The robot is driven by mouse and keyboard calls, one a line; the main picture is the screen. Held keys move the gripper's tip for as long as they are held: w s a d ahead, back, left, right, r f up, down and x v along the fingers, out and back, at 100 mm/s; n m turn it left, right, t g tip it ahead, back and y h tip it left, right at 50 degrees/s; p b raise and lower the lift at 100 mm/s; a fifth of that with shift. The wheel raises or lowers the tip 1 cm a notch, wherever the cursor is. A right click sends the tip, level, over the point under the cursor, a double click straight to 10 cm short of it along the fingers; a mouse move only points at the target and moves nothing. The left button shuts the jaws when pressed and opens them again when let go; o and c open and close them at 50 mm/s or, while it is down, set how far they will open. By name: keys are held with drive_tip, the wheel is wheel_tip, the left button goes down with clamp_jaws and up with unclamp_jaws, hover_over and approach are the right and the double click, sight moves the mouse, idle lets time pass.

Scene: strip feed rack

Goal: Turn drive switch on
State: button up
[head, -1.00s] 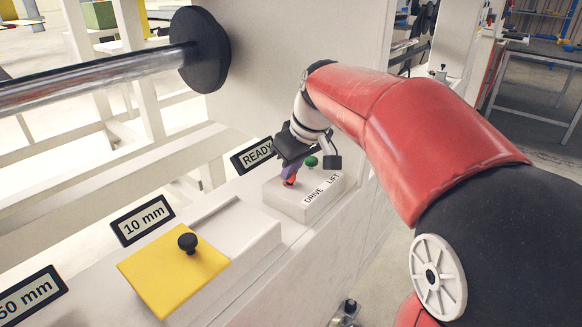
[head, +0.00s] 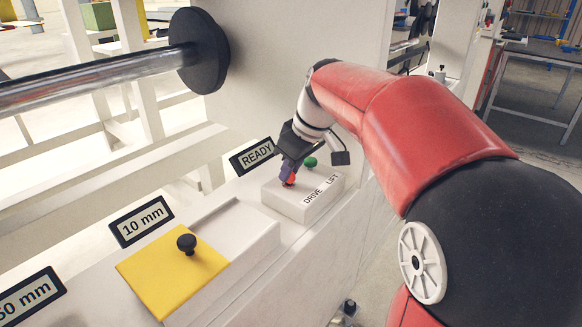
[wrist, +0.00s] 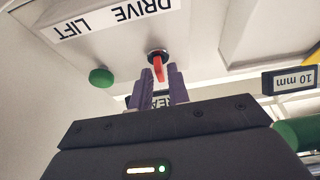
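The drive switch (wrist: 158,66) is a small red lever on a dark round base, on a white control box (head: 296,206) marked DRIVE and LIFT. In the head view the red lever (head: 290,180) is partly hidden by my gripper (head: 287,175). In the wrist view, the purple fingers of my gripper (wrist: 158,80) stand apart with a narrow gap. The lever's tip lies at the mouth of this gap, close to the right finger; I cannot tell whether they touch. A green knob (wrist: 101,77) sits beside the LIFT lettering.
A READY display (head: 252,156) stands just left of the box. A yellow plate with a black knob (head: 187,242) and a 10 mm display (head: 142,220) are nearer. A metal roller (head: 100,82) with a black end disc is at upper left.

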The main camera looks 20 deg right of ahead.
drive_tip(key=shift+o, duration=1)
drive_tip(key=v, duration=0.7)
drive_tip(key=shift+r+p, duration=0.3)
drive_tip(key=shift+r, duration=0.05)
drive_tip(key=shift+s, duration=0.2)
drive_tip(key=s+a+f+m+t+h, duration=0.1)
drive_tip(key=s+f+m, duration=0.2)
drive_tip(key=s+f, duration=0.4)
drive_tip(key=s+a+f+m+t+h, duration=0.1)
drive_tip(key=s+f+m, duration=0.3)
drive_tip(key=s, duration=0.9)
wheel_tip(320, 180, down, 3)
drive_tip(key=shift+f+h, duration=0.2)
drive_tip(key=shift+h, duration=0.2)
